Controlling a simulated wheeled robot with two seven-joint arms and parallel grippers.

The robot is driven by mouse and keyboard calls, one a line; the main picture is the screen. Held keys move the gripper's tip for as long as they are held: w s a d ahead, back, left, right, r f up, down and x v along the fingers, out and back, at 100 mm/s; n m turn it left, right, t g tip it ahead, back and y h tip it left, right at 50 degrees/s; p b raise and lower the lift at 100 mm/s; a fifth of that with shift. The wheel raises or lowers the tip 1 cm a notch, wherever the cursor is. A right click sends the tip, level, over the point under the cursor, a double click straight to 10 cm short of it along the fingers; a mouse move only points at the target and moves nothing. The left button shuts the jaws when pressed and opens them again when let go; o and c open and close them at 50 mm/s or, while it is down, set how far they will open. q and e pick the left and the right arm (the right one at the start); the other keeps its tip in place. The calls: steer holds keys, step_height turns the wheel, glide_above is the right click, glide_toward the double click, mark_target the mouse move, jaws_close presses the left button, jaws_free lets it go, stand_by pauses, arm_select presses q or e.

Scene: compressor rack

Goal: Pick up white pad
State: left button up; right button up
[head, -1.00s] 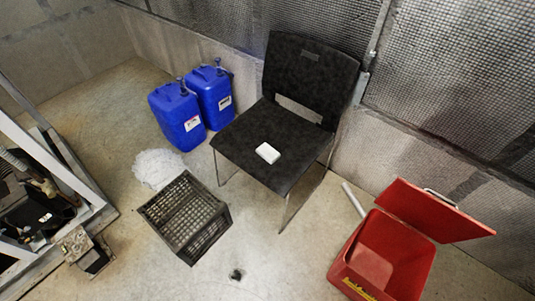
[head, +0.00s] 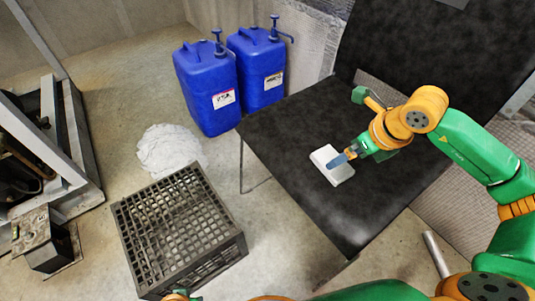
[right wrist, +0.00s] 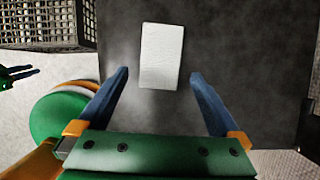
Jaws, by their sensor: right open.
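The white pad (head: 338,174) lies flat on the black seat of the chair (head: 290,130). My right gripper (head: 342,158) is over the pad in the head view, with a blue finger overlapping it. In the right wrist view, the white pad (right wrist: 161,50) is ahead of my open right gripper (right wrist: 160,76), roughly centred between its fingertips. Nothing is between the fingers. A green part with dark prongs at the left edge of the right wrist view looks like my left gripper (right wrist: 20,76); its opening is unclear.
A black crate (head: 222,250) stands on the floor left of the chair, with a white cloth-like heap (head: 168,148) behind it. Two blue jerrycans (head: 207,90) stand beside the chair. The chair's backrest (head: 430,50) rises behind the seat. A metal frame (head: 75,130) is at left.

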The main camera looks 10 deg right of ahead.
steer(key=shift+s+r, duration=0.15)
steer(key=shift+r, duration=0.05)
steer(key=shift+a+f, duration=0.1)
steer(key=shift+f, duration=0.25)
steer(key=b+x, duration=0.1)
steer(key=x, duration=0.2)
steer(key=b+x, duration=0.1)
steer(key=x, duration=0.2)
steer(key=shift+w+r, duration=0.2)
steer(key=shift+w, duration=0.2)
steer(key=shift+f, duration=0.15)
steer(key=shift+w, duration=0.1)
steer(key=c, duration=1.1)
arm_select(q)
steer(key=r, duration=0.3)
steer(key=w+r, duration=0.1)
steer(key=r, duration=0.1)
steer(key=shift+d, duration=0.15)
arm_select(e)
steer(key=shift+c, duration=0.3)
